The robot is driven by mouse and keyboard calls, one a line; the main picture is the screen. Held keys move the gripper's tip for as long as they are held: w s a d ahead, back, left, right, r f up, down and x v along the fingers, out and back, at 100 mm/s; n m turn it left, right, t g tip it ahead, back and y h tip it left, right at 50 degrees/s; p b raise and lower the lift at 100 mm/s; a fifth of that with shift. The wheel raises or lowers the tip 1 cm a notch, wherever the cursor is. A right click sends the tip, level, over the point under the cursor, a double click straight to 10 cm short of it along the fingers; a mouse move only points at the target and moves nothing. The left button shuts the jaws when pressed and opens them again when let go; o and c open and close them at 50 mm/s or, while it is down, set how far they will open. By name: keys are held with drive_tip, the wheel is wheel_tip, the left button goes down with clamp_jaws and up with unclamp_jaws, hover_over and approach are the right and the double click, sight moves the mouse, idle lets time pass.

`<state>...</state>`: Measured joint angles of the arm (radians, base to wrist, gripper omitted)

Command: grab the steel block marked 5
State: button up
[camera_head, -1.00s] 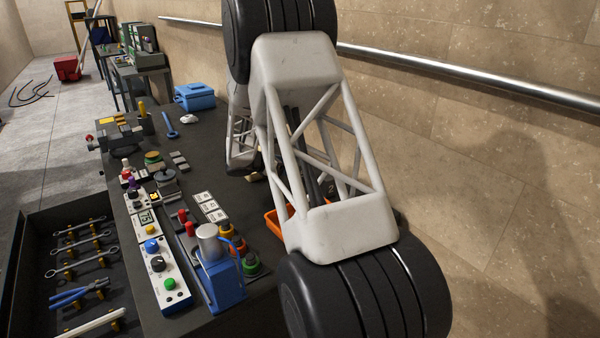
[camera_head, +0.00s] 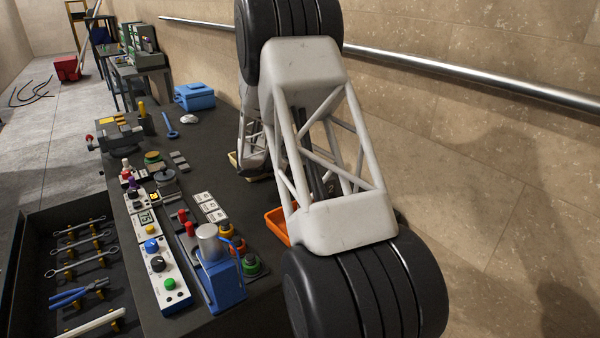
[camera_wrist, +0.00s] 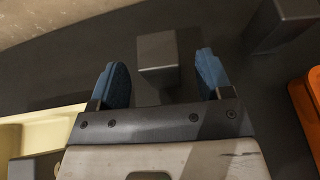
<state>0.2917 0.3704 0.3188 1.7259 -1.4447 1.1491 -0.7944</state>
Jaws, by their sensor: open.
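In the wrist view, my gripper (camera_wrist: 160,80) is open, with its two blue-padded fingers spread apart. A dark grey block (camera_wrist: 157,54) stands on the dark bench top ahead of the palm, in line with the gap between the fingers and apart from both. No number shows on its visible faces. A second dark block (camera_wrist: 280,24) stands farther off at the upper right. In the head view a dark block marked 2 (camera_head: 331,189) shows partly behind my arm. My gripper is hidden there, and I see no block marked 5.
A cream tray (camera_wrist: 66,113) with a grey block in it lies left of my gripper. An orange tray (camera_wrist: 300,96) is at the right. A control panel (camera_head: 158,262) and a blue device with a grey cylinder (camera_head: 222,281) stand near the bench's front. A wall bounds the right side.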

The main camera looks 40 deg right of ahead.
drive_tip(key=shift+x, duration=1.85)
drive_tip(key=shift+r, duration=0.1)
clamp_jaws()
